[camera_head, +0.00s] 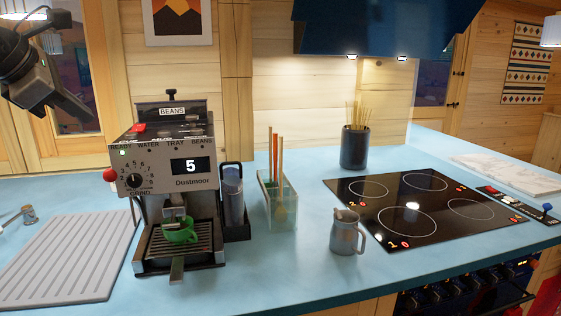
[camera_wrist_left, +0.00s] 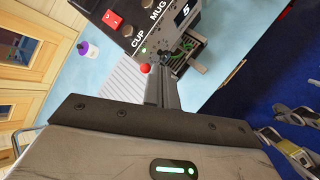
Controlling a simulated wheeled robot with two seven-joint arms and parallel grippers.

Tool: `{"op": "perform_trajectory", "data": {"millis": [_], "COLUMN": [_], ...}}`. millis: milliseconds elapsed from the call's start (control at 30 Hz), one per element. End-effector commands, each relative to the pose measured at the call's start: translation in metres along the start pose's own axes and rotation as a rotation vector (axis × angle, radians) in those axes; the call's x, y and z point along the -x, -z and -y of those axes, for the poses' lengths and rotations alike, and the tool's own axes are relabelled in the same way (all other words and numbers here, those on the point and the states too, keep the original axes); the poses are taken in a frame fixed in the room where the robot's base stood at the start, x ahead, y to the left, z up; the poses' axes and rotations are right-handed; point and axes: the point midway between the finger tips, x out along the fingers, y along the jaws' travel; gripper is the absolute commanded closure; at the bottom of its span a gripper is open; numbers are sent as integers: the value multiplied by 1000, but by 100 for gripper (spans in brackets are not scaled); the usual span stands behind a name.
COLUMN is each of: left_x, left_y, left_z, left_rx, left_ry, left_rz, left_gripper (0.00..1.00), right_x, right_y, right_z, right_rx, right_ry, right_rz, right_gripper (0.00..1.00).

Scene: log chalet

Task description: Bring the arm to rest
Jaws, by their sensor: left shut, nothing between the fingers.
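My left gripper (camera_head: 66,102) hangs high at the left of the head view, above the counter and apart from the coffee machine. Its fingers are shut with nothing between them. In the left wrist view its closed fingers (camera_wrist_left: 160,90) point toward the coffee machine. My right gripper is not in view. The coffee machine (camera_head: 178,171) stands on the blue counter, its display showing 5 and a green light lit beside READY. A green cup (camera_head: 180,231) sits on its drip tray under the spout. The machine also shows in the left wrist view (camera_wrist_left: 165,30).
A ribbed grey mat (camera_head: 70,258) lies left of the machine. Right of it stand a dark holder (camera_head: 235,205), a clear bin of utensils (camera_head: 277,205), a metal jug (camera_head: 345,235) and a black hob (camera_head: 420,205). A dark hood (camera_head: 385,28) hangs above.

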Motion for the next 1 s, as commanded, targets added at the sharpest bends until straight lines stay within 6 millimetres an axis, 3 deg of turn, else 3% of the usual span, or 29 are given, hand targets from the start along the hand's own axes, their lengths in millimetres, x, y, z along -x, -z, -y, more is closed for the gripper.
{"op": "perform_trajectory", "data": {"millis": [367,467,567,700,800,933,1000], "left_x": [-72,-95,-119,-142,-151,-166,-179], "left_y": [-40,-54,-71,-93,-98,-85,-67], "left_z": [76,111,159,234,271,297,307], "left_rx": [57,111,221,534,845,1331,1624], "left_ry": [245,353,510,795,976,1149,1203], "left_rz": [208,293,408,604,712,795,808], "left_gripper": [100,100,100,100,100,100,100], "right_x": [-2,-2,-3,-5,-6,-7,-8], "right_y": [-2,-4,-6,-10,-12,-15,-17], "right_z": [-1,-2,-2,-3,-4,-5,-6], "right_rx": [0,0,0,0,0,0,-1], "right_ry": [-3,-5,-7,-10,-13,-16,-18], "right_rz": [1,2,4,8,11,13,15], "right_gripper": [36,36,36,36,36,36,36]}}
